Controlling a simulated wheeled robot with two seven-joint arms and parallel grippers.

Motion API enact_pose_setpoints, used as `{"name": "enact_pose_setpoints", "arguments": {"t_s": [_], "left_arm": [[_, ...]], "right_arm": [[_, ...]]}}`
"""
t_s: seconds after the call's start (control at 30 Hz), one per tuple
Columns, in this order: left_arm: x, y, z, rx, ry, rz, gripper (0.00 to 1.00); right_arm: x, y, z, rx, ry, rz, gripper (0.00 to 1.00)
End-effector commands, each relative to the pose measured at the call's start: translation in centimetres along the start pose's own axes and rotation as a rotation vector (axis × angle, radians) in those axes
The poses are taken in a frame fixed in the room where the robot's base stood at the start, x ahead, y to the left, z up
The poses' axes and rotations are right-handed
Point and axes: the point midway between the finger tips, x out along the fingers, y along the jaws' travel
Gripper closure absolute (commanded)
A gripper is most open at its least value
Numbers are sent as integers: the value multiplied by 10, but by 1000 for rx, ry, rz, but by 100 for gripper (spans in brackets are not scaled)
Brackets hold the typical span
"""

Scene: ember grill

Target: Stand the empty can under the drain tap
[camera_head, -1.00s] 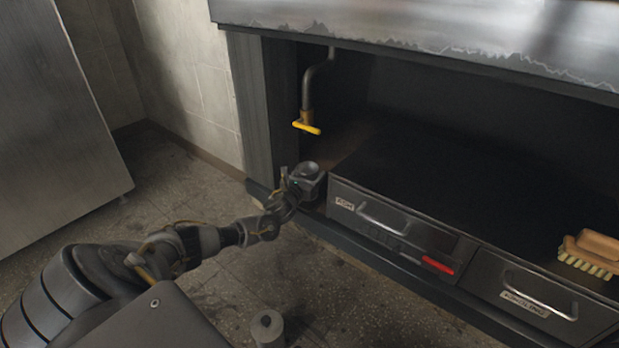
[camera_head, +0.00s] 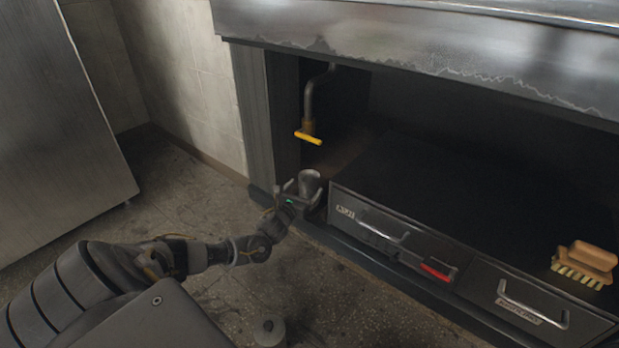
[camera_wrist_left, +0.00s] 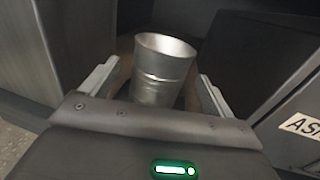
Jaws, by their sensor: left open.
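The can (camera_head: 309,184) is a plain grey metal cup shape, upright with its open mouth up, in the recess left of the drawers. The drain tap (camera_head: 309,132) has a yellow lever and hangs from a bent pipe above the can. My left gripper (camera_head: 302,189) is open, with its fingers on either side of the can. In the left wrist view the can (camera_wrist_left: 162,70) stands between the two spread fingers (camera_wrist_left: 157,90), with a gap showing on each side. The can's lower part is hidden behind the gripper body. My right gripper is not in view.
The drawer marked ASH (camera_head: 372,228) stands close to the right of the can. A second drawer (camera_head: 530,305) is further right, with a brush (camera_head: 585,262) on top. A dark post (camera_head: 270,110) bounds the recess on the left. The metal hood (camera_head: 430,50) overhangs.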

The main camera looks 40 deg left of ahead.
Motion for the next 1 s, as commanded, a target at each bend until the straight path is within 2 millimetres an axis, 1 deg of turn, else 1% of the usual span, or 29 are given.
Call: {"name": "enact_pose_setpoints", "arguments": {"t_s": [0.03, 0.1, 0.23, 0.33, 0.43, 0.57, 1.0], "left_arm": [[-12, 0, 6, 1, 4, -1, 12], [-27, 0, 6, 0, 3, -1, 12], [-48, 0, 4, -1, 3, -1, 12], [-59, 0, 2, 0, 2, -1, 12], [-64, 0, 1, 1, 1, 1, 12], [-67, 0, 0, 1, 0, 1, 12], [-66, 0, 0, 0, 0, 1, 12]], "right_arm": [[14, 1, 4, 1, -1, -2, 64], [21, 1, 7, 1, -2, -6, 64], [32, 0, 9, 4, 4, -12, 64], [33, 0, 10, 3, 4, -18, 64], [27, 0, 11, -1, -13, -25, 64], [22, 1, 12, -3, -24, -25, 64], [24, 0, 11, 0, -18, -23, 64]]}}
